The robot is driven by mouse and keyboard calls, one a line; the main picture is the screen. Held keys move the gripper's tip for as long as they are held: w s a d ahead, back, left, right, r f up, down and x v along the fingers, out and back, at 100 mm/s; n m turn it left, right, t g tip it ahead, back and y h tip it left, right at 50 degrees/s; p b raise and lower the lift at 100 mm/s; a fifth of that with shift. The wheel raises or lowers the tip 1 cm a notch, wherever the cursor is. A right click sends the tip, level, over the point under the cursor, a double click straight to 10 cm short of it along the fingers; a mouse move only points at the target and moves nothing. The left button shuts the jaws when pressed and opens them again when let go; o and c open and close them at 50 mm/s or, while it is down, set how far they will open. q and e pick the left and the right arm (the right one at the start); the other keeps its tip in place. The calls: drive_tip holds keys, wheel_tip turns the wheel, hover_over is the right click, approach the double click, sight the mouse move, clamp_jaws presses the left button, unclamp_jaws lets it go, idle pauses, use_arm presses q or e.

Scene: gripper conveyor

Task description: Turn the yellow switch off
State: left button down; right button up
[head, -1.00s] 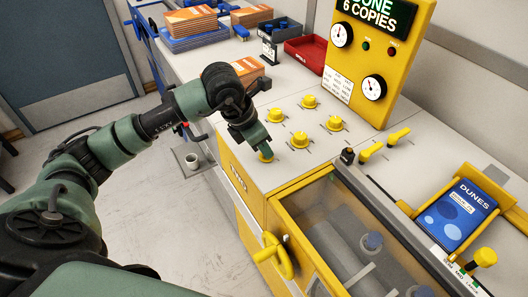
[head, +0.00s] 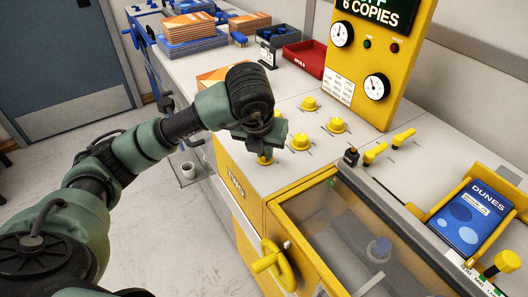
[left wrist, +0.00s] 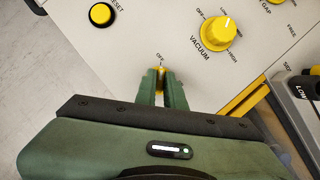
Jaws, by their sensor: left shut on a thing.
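The yellow switch (head: 264,160) stands at the near left corner of the machine's grey-white top. In the left wrist view a small part of the yellow switch (left wrist: 160,73) shows between the fingertips, with an "OFF" label just beyond it; the rest is hidden. My left gripper (head: 268,149) is over the switch and shut on it, pointing down. It also shows in the left wrist view (left wrist: 161,78), with its two green fingers on either side of the switch. My right gripper is not in view.
A yellow vacuum knob (left wrist: 218,33) is close by on the right in the wrist view, and a reset button (left wrist: 100,14) on the left. A yellow gauge panel (head: 374,65) stands behind. A yellow handwheel (head: 275,262) sticks out in front. A red bin (head: 307,57) is farther back.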

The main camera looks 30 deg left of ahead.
use_arm(q)
drive_tip(key=shift+r+n, duration=0.1)
drive_tip(key=shift+n, duration=0.3)
drive_tip(key=c, duration=1.5)
unclamp_jaws()
drive_tip(key=v, duration=0.7)
drive_tip(key=shift+r+p, duration=0.3)
drive_tip(key=shift+s+d, duration=0.1)
drive_tip(key=shift+s, duration=0.05)
